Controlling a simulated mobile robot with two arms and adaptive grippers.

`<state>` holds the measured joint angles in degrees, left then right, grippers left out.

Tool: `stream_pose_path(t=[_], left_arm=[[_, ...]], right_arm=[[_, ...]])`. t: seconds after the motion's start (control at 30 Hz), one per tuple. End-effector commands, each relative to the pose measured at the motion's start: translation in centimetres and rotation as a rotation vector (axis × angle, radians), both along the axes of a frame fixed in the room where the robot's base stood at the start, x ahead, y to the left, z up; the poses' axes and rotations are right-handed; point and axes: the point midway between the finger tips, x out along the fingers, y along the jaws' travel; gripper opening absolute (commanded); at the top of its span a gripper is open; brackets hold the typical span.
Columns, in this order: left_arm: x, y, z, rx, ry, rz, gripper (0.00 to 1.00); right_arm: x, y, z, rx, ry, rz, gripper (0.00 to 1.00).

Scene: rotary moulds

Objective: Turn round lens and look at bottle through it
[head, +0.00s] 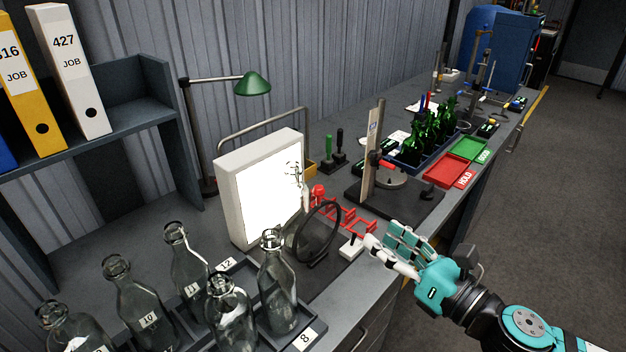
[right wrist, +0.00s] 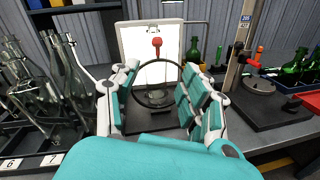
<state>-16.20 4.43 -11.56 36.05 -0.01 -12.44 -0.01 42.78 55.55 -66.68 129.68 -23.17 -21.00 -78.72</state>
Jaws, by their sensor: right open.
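The round lens (head: 318,232), a dark ring on a stand, stands upright on a dark mat in front of the lit white panel (head: 262,190). In the right wrist view the lens (right wrist: 155,106) shows nearly face on, between my fingers in the picture. A clear bottle (head: 298,172) shows against the panel beside a red holder (head: 318,193); its lower part is hard to make out. My right gripper (head: 392,248) is open and empty, to the right of the lens and apart from it. It also shows in the right wrist view (right wrist: 158,88). My left gripper is not in view.
Clear numbered bottles (head: 228,310) stand in a rack close to the lens, at the front left. A small white block (head: 350,247) with a black knob sits between lens and gripper. A post stand (head: 395,205), green bottles (head: 430,128) and a red HOLD tray (head: 447,171) are farther back.

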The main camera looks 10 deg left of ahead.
Motion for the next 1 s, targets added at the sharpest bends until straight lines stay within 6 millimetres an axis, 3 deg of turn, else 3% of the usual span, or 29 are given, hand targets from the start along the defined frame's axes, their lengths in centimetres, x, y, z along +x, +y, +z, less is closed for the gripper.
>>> stream_pose_path(t=[0.17, 0.37, 0.7, 1.0], left_arm=[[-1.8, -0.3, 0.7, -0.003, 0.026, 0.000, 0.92], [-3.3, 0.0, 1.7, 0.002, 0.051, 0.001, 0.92], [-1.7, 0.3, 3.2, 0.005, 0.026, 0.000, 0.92], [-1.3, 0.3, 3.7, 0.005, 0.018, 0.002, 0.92]], right_arm=[[1.1, 1.6, 0.5, -0.002, -0.008, 0.006, 0.46], [4.0, 4.7, 0.6, 0.000, -0.008, 0.006, 0.46], [8.9, 10.0, 0.4, 0.000, -0.005, 0.003, 0.46], [11.3, 12.6, 0.2, -0.001, -0.004, 0.003, 0.46]])
